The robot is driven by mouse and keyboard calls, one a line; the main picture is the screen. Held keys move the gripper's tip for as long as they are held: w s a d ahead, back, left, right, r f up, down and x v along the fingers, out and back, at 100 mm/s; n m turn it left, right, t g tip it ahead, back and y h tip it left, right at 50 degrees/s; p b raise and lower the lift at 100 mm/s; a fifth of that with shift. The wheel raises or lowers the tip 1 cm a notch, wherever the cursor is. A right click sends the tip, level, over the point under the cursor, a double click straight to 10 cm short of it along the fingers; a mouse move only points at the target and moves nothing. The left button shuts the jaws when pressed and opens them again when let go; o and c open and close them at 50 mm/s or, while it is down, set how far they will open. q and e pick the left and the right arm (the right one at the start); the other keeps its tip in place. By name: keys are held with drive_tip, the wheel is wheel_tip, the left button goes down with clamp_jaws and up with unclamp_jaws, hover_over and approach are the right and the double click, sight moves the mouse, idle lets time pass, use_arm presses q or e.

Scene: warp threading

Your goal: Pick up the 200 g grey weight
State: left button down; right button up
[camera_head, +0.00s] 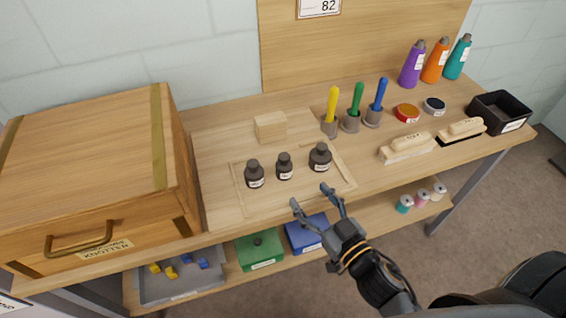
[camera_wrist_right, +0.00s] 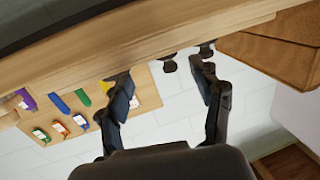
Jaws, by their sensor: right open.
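Three dark grey weights with white labels stand upright in a row on a shallow wooden tray (camera_head: 240,198): a left one (camera_head: 254,174), a smaller middle one (camera_head: 285,167) and a right one (camera_head: 320,157), which looks largest. The label figures are too small to read, so I cannot tell which is the 200 g one. My right gripper (camera_head: 311,196) is open and empty in front of the tray, apart from the weights. In the right wrist view its fingers (camera_wrist_right: 165,72) are spread, with dark weight tops beyond the table edge. My left gripper is not in view.
A wooden chest (camera_head: 90,165) borders the tray on the left. A wood block (camera_head: 270,126) and upright yellow, green and blue tools stand behind. Brushes (camera_head: 407,147) and a black bin (camera_head: 499,112) are at right. A lower shelf holds green and blue boxes.

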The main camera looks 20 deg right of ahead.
sight(289, 173)
drive_tip(key=x, duration=0.3)
drive_tip(key=shift+w, duration=0.35)
drive_tip(key=x, duration=0.1)
drive_tip(key=p+x, duration=0.1)
drive_tip(key=x, duration=0.1)
drive_tip(key=a+x, duration=0.1)
drive_tip(key=shift+w+r, duration=0.25)
drive_tip(key=shift+w, duration=0.05)
drive_tip(key=shift+w+a+f, duration=0.1)
drive_tip(key=shift+w, duration=0.1)
drive_tip(key=shift+c, duration=0.4)
clamp_jaws()
drive_tip(key=shift+p, duration=0.3)
